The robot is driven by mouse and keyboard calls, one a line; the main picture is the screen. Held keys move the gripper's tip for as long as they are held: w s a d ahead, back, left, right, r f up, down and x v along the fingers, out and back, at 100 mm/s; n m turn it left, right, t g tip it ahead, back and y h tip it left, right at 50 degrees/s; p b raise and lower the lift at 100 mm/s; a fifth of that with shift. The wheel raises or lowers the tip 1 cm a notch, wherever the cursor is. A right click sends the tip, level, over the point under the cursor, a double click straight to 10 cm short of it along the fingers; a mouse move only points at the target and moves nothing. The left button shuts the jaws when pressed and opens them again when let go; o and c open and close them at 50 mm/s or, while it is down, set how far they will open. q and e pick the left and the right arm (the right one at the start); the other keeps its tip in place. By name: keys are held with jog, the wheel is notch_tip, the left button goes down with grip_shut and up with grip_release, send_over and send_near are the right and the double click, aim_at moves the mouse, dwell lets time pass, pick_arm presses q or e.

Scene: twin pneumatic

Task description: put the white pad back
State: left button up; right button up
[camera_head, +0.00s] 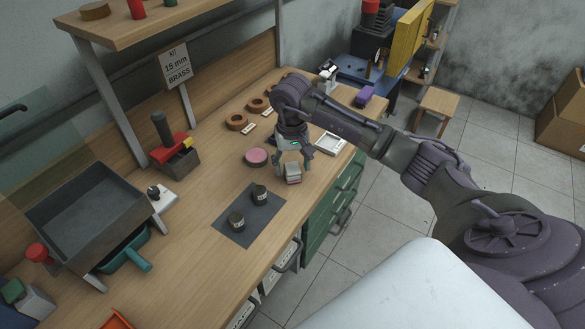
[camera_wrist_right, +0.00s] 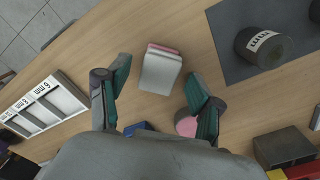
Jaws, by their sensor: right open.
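The white pad (camera_head: 293,179) lies on the wooden bench, close to its front edge. In the right wrist view the pad (camera_wrist_right: 160,73) shows a pale top face with a pink layer along its far edge. My right gripper (camera_head: 293,163) points down over it with its fingers spread. In the wrist view the right gripper (camera_wrist_right: 157,76) is open, one finger on each side of the pad with gaps between, and holds nothing. I cannot tell the exact height of the fingertips. My left gripper is not in view.
A round pink pad (camera_head: 256,157) lies left of the gripper. A dark mat (camera_head: 237,218) bears two black cylinders. A white slotted tray (camera_head: 330,143) stands to the right. Brown rings (camera_head: 236,121) lie behind. A grey bin (camera_head: 90,210) stands at left.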

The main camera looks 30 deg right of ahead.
aim_at(293, 168)
notch_tip(293, 168, up, 10)
jog(key=b, duration=0.2)
jog(key=shift+r, duration=0.25)
dwell(0.9)
